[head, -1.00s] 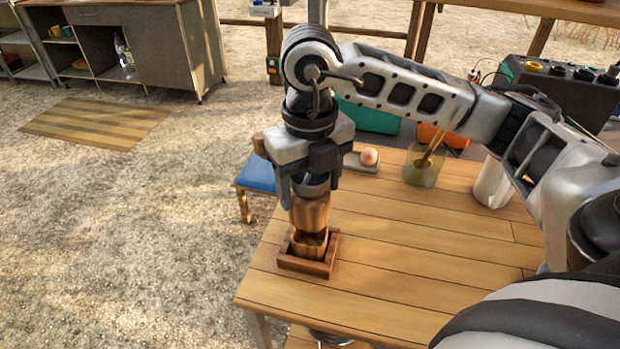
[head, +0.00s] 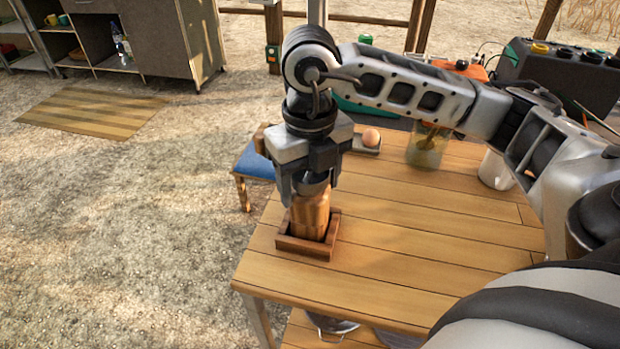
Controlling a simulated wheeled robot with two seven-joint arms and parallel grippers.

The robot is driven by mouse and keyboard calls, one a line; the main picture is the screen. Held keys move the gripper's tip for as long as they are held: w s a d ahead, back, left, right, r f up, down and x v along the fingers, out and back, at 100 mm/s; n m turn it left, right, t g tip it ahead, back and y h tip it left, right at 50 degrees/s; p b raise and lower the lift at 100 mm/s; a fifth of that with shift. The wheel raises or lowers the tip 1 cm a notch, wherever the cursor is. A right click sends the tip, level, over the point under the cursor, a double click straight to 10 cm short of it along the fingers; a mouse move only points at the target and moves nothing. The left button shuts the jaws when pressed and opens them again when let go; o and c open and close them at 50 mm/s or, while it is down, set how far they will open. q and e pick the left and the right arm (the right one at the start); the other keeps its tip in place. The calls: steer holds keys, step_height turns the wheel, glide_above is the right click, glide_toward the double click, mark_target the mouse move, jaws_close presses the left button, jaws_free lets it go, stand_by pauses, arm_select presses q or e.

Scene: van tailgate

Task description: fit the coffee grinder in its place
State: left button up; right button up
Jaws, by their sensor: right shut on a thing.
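The coffee grinder (head: 310,215) is a copper-brown cylinder with a grey top. It stands upright with its lower end inside a small square wooden holder (head: 306,248) on the table's left part. The holder's rim hides the grinder's bottom, so I cannot tell whether it touches the floor of the holder. My right gripper (head: 311,184) points straight down and is shut on the grinder's top. My left gripper is not in view.
The wooden table (head: 420,230) has free room right of the holder. A blue-topped stool (head: 254,163) is beyond the table's left edge.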

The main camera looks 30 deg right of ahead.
steer(key=o, duration=1.5)
step_height(320, 180, up, 16)
steer(key=p, duration=0.3)
